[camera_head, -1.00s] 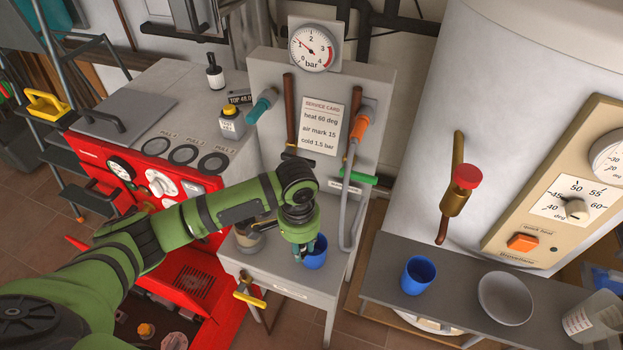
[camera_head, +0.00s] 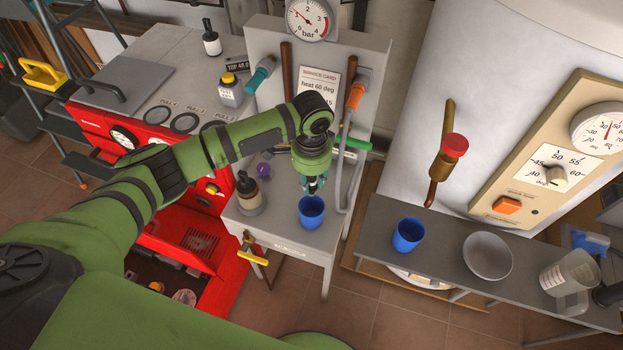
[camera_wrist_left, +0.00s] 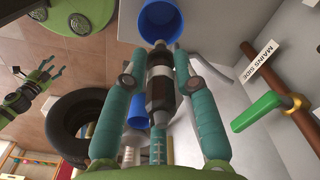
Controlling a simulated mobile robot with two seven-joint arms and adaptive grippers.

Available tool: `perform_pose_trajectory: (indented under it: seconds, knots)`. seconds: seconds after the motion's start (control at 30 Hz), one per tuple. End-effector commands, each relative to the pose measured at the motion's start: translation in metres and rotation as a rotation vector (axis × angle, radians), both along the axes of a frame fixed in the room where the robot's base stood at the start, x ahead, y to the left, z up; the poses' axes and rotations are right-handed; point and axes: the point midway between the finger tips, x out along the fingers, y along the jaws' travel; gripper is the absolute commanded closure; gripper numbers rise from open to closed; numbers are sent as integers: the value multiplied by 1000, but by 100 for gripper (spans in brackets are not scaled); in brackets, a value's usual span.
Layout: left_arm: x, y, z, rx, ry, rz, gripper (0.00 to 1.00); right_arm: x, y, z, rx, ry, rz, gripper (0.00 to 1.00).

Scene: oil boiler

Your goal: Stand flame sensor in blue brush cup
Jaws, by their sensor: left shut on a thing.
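My left gripper (camera_head: 313,184) is shut on the flame sensor (camera_wrist_left: 160,92), a dark and grey cylinder between the teal fingers in the left wrist view. A blue cup (camera_head: 311,213) stands upright on the small grey table, just below the gripper. The same cup (camera_wrist_left: 160,22) shows in the left wrist view beyond the sensor's far end. That end overlaps the cup's rim in the picture; I cannot tell whether it is inside. A second blue cup (camera_head: 408,236) stands on the grey shelf to the right. My right gripper (camera_wrist_left: 38,82) shows small, fingers spread, apart from these.
A brown bottle (camera_head: 247,190) and a purple-topped object (camera_head: 264,170) stand left of the cup. An upright pipe and green lever (camera_head: 353,144) are close on the right. A grey bowl (camera_head: 488,256) and clear jug (camera_head: 568,275) stand on the shelf.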

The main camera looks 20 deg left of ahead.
Motion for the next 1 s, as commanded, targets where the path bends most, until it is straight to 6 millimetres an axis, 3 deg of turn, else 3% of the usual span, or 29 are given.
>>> perform_pose_trajectory:
  seconds: [0.6, 1.0]
  knots:
    - [0, 1, -42, 1, -2, 1, 100, -3, 0, -54, 0, 6, 0, 44]
    - [0, 0, -72, 1, -1, 1, 100, -4, 2, -61, 2, 8, -1, 44]
